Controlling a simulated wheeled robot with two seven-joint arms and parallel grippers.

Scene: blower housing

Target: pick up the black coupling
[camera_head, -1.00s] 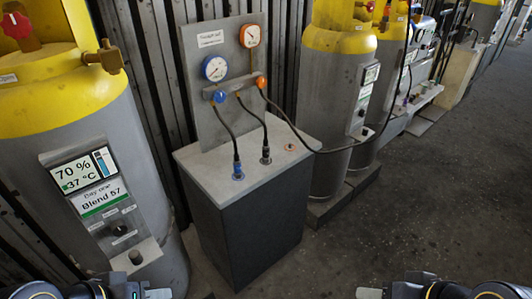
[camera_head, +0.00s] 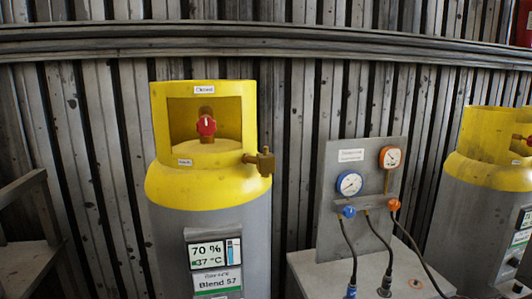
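A black coupling (camera_head: 385,287) at the lower end of a black hose stands upright on the light top of the pedestal (camera_head: 310,272). Its hose rises to the manifold on the gauge panel (camera_head: 352,172). Another hose end with a blue coupling (camera_head: 352,290) stands to its left, cut close by the bottom edge of the view. Neither of my grippers shows in the head view now.
A yellow-topped grey cylinder (camera_head: 165,240) with a red knob, brass valve and display stands left of the pedestal. Another yellow-topped cylinder (camera_head: 465,225) stands at right. A corrugated wall (camera_head: 300,110) runs behind. A third hose (camera_head: 418,250) runs off rightward.

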